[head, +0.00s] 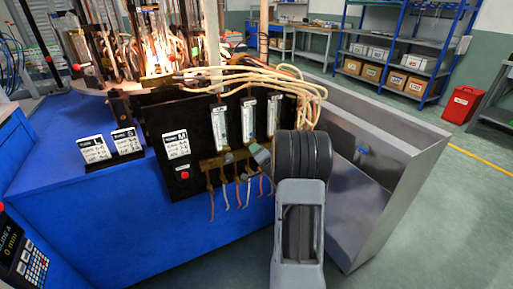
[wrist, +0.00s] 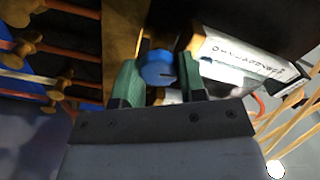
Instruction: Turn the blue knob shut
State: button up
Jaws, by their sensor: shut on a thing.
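The blue knob (wrist: 158,68) is in the upper middle of the wrist view, below a flowmeter with a white printed face (wrist: 240,58). My gripper (wrist: 160,84) has its green fingers on either side of the knob and is shut on it. In the head view my gripper (head: 262,154) reaches the lower right of the black panel (head: 150,128), by the brass strip under the flowmeters. My wrist and fingers hide the knob there.
Upright flowmeters (head: 219,122) stand on the panel, with pale hoses (head: 280,82) looping above my wrist. Thin coloured tubes hang below the brass strip (head: 212,164). A flame (head: 157,55) burns behind the panel. A grey metal enclosure (head: 395,165) stands close to my right.

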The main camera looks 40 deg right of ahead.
jog(key=shift+m+p, duration=0.6)
jog(key=shift+m, duration=0.5)
jog(key=o, duration=0.9)
jog(key=s, duration=0.4)
jog(key=s+a+p, duration=0.1)
jog(key=s, duration=0.8)
jog(key=shift+s+a+p, duration=0.35)
jog(key=shift+a, duration=0.05)
